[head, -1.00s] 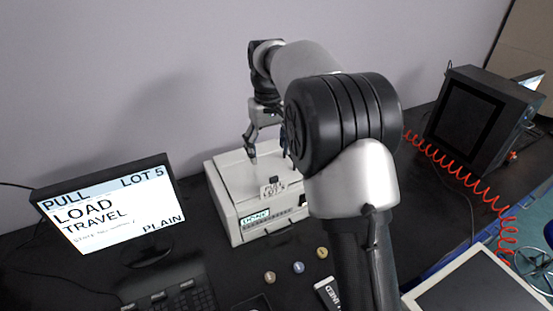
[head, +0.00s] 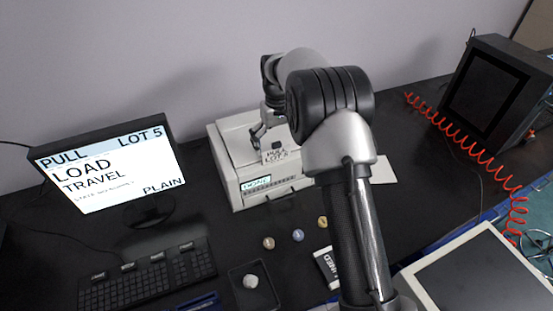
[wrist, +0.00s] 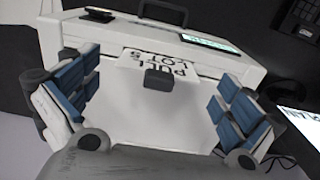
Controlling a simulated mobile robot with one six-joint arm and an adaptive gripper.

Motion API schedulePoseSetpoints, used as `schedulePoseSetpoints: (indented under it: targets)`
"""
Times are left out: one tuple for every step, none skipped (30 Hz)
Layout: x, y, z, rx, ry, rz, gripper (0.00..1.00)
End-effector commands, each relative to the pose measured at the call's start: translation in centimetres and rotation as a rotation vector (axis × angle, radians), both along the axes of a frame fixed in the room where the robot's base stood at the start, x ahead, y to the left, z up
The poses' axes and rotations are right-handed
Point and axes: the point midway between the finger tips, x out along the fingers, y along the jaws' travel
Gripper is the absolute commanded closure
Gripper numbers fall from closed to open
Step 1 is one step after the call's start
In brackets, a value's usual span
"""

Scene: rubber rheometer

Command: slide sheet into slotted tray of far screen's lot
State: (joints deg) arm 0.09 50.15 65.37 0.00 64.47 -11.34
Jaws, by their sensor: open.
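A pale sheet marked "PULL LOT 5" (head: 280,155) lies on top of the white machine (head: 236,178) and hangs slightly over its front edge. In the wrist view the sheet (wrist: 150,110) appears upside down, with a small dark block (wrist: 159,80) on it. My gripper (wrist: 155,85) is open and empty, its blue-padded fingers on either side of the sheet. In the head view my gripper (head: 262,136) is over the machine top, partly hidden by my arm. The left monitor (head: 108,170) reads "PULL LOT 5, LOAD TRAVEL, PLAIN". I cannot make out a slotted tray.
A keyboard (head: 150,275) and a small dark dish (head: 237,290) are in front. Several round tokens (head: 298,235) lie before the machine. A black box with a dark screen (head: 487,95) and a red coiled cable (head: 470,150) are at right. A white panel (head: 385,172) lies beside my arm.

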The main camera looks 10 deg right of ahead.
Motion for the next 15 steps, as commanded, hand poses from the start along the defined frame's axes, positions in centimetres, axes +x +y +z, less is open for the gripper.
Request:
schedulePoseSetpoints:
  targets:
    - [0.0, 0.0, -0.2, 0.0, 0.0, 0.0, 0.0]
    - [0.0, 0.0, -0.3, 0.0, 0.0, 0.0, 0.0]
    - [0.0, 0.0, -0.5, 0.0, 0.001, 0.0, 0.0]
    - [0.0, 0.0, -0.7, 0.0, 0.001, 0.0, 0.0]
    - [0.1, 0.0, -1.0, 0.0, 0.001, 0.0, 0.0]
    - [0.1, 0.0, -1.5, 0.0, 0.002, 0.0, 0.0]
    - [0.2, 0.0, -1.9, 0.0, 0.002, 0.0, 0.0]
    - [0.2, 0.1, -2.4, 0.0, 0.002, 0.0, 0.0]
    - [0.3, 0.1, -3.1, 0.0, 0.002, 0.0, 0.0]
    - [0.4, 0.1, -3.6, 0.0, 0.002, 0.0, 0.0]
    - [0.4, 0.1, -4.0, 0.0, 0.002, 0.0, 0.0]
    - [0.4, 0.1, -4.6, 0.0, 0.002, 0.0, 0.0]
    - [0.4, 0.1, -4.9, 0.0, 0.002, 0.0, 0.0]
    - [0.4, 0.1, -5.2, 0.0, 0.001, 0.0, 0.0]
    - [0.4, 0.1, -5.4, 0.0, 0.0, 0.0, 0.0]
